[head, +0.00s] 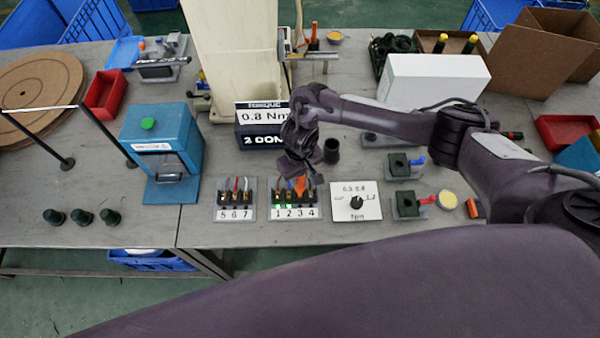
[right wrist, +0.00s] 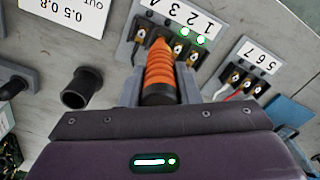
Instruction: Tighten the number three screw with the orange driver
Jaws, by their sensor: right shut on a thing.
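The orange driver (right wrist: 160,72) stands tip-down over the terminal block numbered 1 to 4 (head: 294,212), which also shows in the right wrist view (right wrist: 130,48). My right gripper (right wrist: 164,93) is shut on the driver, with a finger on each side of it. In the head view my right gripper (head: 301,172) is just above the block and partly hides the driver (head: 300,188). The driver's tip is at about the number three position; whether it sits in the screw is hidden. Green lights glow by numbers 1 and 2. My left gripper is not in view.
A second block numbered 5 to 7 (head: 235,213) stands left. A torque dial (head: 357,203) stands right. The display box (head: 262,128) behind reads "0.8 Nm" and "2 DON", partly hidden. A dark cylindrical holder (right wrist: 82,88) stands near the gripper. Fixtures with dark green blocks (head: 405,165) stand right.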

